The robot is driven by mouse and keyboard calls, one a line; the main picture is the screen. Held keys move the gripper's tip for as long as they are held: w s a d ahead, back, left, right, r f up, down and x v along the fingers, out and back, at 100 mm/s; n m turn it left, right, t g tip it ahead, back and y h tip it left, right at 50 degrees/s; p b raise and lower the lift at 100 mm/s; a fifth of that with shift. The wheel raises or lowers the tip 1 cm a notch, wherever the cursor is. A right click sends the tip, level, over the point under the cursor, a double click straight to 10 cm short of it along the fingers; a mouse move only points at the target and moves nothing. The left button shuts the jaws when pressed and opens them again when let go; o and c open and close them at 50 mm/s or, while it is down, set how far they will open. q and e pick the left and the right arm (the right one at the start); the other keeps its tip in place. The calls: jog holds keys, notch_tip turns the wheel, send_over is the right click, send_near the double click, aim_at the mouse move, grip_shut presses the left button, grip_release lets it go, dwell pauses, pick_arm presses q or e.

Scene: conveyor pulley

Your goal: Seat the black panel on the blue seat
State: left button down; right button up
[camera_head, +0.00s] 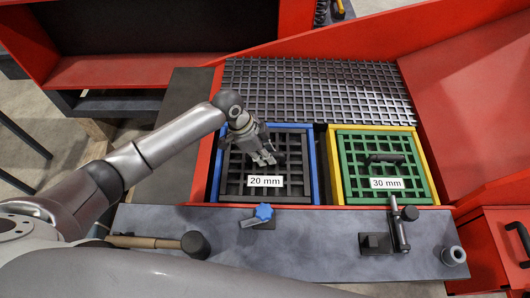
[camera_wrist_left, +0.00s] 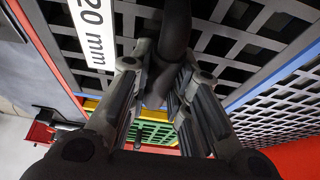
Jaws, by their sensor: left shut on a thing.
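The black panel (camera_head: 292,190), a grid with a white "20 mm" label, lies within the outline of the blue seat (camera_head: 312,160) in the head view. Whether it rests fully down or is slightly raised I cannot tell. My left gripper (camera_head: 265,158) is over the panel's middle, shut on its dark handle. In the left wrist view the handle (camera_wrist_left: 176,25) runs between the fingers of my left gripper (camera_wrist_left: 165,90), with the black panel (camera_wrist_left: 235,45) behind. The gripper hides part of the panel's centre. My right gripper is not in view.
A green "30 mm" panel (camera_head: 345,150) with a handle sits in a yellow frame (camera_head: 423,160) to the right. A slatted dark mesh (camera_head: 315,90) lies behind. The front ledge holds a blue knob (camera_head: 264,212), a lever clamp (camera_head: 400,230) and a mallet (camera_head: 195,244).

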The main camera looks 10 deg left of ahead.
pick_arm(q)
jog(key=shift+d+r, duration=0.1)
jog(key=c, duration=1.3)
grip_release()
jog(key=shift+s+f, duration=0.1)
jog(key=shift+f, duration=0.1)
jog(key=v, duration=1.2)
jog(key=shift+r, duration=0.15)
